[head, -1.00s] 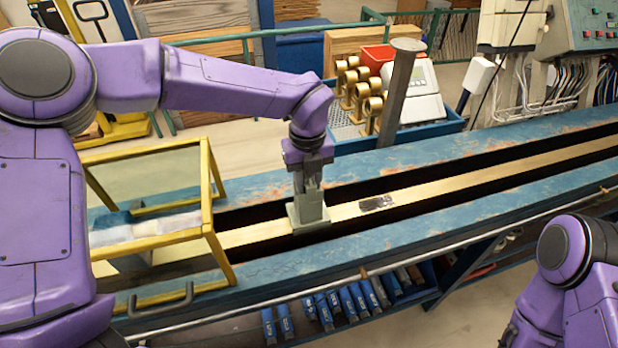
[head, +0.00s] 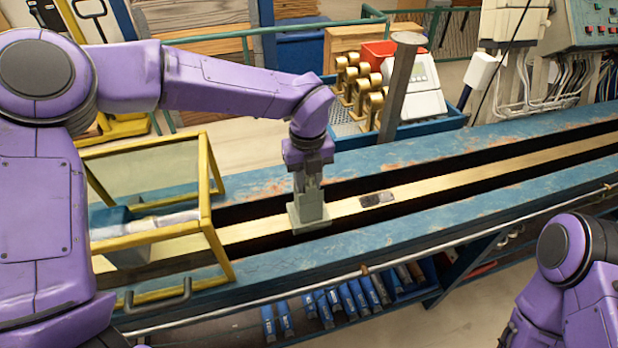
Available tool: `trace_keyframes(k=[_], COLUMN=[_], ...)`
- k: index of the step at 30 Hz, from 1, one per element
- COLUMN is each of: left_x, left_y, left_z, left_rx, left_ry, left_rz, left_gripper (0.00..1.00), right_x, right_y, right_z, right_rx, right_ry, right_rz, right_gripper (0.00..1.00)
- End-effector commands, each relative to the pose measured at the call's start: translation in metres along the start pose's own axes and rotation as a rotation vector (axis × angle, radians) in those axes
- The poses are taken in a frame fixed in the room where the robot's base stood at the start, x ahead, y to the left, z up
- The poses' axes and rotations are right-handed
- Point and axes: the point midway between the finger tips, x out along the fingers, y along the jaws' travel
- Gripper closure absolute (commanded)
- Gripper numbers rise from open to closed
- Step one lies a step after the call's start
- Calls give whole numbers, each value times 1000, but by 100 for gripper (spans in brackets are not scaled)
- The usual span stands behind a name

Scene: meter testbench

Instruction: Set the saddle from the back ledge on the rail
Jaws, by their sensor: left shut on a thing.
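The saddle (head: 308,219) is a grey-green block at the brass-coloured rail (head: 440,184), near the middle of the bench. My left gripper (head: 308,196) points down and is shut on the saddle's upper part. The saddle's lower edge is at the rail's surface; I cannot tell whether it bears fully on it. My right arm is at the lower right, and its gripper is out of view.
A yellow-framed clear guard (head: 205,190) stands over the rail at the left. A dark small piece (head: 377,199) lies on the rail to the right of the saddle. A grey post (head: 398,95) and a blue tray (head: 440,122) with brass parts are behind the bench (head: 470,205).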

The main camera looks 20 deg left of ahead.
Motion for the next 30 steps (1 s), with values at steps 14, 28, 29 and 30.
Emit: trace_keyframes(k=[14,28,29,30], left_x=[4,6,6,6], left_y=[-1,-1,0,0], left_z=[0,0,0,0], left_rx=[0,0,0,0], left_ry=[-1,-1,-1,-1], left_rz=[-2,-2,-2,-2], left_gripper=[100,54,44,40], right_x=[3,5,5,5], right_y=[0,0,0,0], right_z=[1,2,2,2], right_rx=[0,0,0,0], right_ry=[0,0,0,0], right_rz=[0,0,0,0], right_gripper=[47,47,47,47])
